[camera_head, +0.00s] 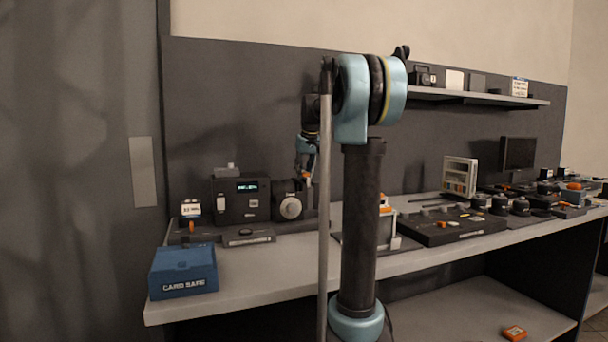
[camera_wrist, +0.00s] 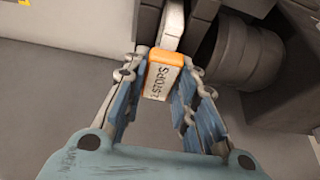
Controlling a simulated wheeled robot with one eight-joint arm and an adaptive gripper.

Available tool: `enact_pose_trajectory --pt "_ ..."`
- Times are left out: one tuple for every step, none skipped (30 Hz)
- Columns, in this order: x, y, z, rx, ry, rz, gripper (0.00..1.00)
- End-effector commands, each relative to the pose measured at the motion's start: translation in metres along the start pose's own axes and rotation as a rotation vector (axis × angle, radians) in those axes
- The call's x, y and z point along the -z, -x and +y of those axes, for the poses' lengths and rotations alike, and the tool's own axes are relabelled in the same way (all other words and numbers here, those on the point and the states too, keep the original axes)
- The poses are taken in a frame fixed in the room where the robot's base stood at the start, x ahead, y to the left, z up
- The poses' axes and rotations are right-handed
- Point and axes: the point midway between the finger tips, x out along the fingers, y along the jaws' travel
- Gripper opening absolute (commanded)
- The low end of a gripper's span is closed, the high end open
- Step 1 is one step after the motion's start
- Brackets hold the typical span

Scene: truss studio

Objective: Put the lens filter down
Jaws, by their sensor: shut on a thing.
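The lens filter (camera_wrist: 165,76) shows in the wrist view as a small block with an orange edge and a pale face marked "STOPS". My gripper (camera_wrist: 162,84) is shut on it, with one finger on either side. In the head view my gripper (camera_head: 305,167) hangs over the back of the bench, beside a black device with a round pale dial (camera_head: 290,208). A small orange spot at its tip looks like the filter. A light grey surface lies below the gripper in the wrist view. I cannot tell whether the filter touches anything.
A dark box with a lit display (camera_head: 241,200) stands left of the dial device. A blue "CARD SAFE" box (camera_head: 183,271) sits at the bench's left end. A black tray (camera_head: 451,225) and several lenses lie to the right. Bare bench (camera_head: 262,265) shows in front.

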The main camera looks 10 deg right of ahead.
Motion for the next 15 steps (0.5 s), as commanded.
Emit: enact_pose_trajectory --pt "0.0000 0.0000 0.0002 0.000 0.000 0.000 0.00" --pt "-0.0001 -0.0003 0.0003 0.000 0.000 0.000 0.00" --pt "-0.0004 -0.0011 0.0004 0.000 0.000 0.000 0.00" --pt "-0.0004 -0.0011 0.0005 0.000 0.000 0.000 0.30" --pt "-0.0004 -0.0010 0.0005 0.000 0.000 0.000 0.37" --pt "-0.0004 -0.0010 0.0005 0.000 -0.001 0.000 0.46" --pt "-0.0004 -0.0010 0.0006 0.000 -0.001 0.000 0.46" --pt "-0.0004 -0.0009 0.0006 0.000 -0.001 0.000 0.46" --pt "-0.0004 -0.0009 0.0006 0.000 -0.001 0.000 0.46" --pt "-0.0004 -0.0009 0.0006 0.000 -0.001 0.000 0.46" --pt "-0.0004 -0.0009 0.0006 0.000 -0.001 0.000 0.46" --pt "-0.0004 -0.0009 0.0007 0.000 -0.001 0.000 0.46" --pt "-0.0004 -0.0009 0.0007 0.000 -0.001 0.000 0.46" --pt "-0.0005 -0.0008 0.0007 0.000 -0.001 0.000 0.46" --pt "-0.0004 -0.0007 0.0007 0.000 -0.001 0.000 0.46"
